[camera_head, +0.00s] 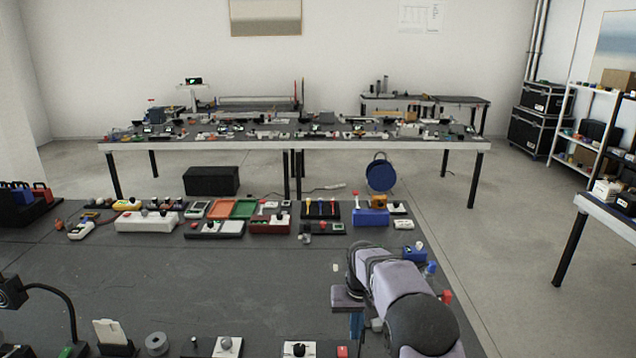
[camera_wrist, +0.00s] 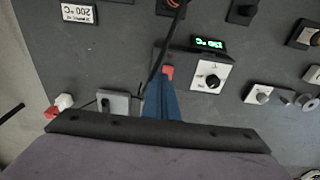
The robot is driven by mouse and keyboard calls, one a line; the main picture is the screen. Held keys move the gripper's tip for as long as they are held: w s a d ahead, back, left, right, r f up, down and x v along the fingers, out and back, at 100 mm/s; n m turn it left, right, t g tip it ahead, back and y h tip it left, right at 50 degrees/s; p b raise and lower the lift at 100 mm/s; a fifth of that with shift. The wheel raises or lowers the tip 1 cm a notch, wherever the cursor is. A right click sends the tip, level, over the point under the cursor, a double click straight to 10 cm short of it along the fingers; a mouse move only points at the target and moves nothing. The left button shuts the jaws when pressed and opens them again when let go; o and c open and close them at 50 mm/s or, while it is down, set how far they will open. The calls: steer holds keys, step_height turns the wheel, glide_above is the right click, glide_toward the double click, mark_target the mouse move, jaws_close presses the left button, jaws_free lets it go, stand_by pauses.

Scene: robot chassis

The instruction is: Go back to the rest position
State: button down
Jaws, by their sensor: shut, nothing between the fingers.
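My arm reaches over the right part of the dark table (camera_head: 180,280) in the head view. My gripper (camera_head: 356,326) points down there, its blue fingers partly hidden behind the wrist. In the wrist view my gripper (camera_wrist: 163,82) shows as one blue shape with the fingers together and nothing held. A small red piece (camera_wrist: 168,72) shows right at the fingertips; I cannot tell whether they touch it. A dark cable (camera_wrist: 164,45) runs close by the fingertips.
A white box with a black knob (camera_wrist: 208,78) and a green display (camera_wrist: 209,44) are close to the fingers. Several devices, an orange tray (camera_head: 218,209) and a green tray (camera_head: 243,209) line the far edge. The table's middle is mostly clear.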

steer(key=s+d+r, duration=0.1)
steer(key=s+d, duration=0.1)
steer(key=s, duration=1.5)
steer(key=s+d+r+g, duration=0.1)
steer(key=s+d, duration=0.2)
steer(key=s, duration=1.4)
steer(key=shift+r, duration=0.2)
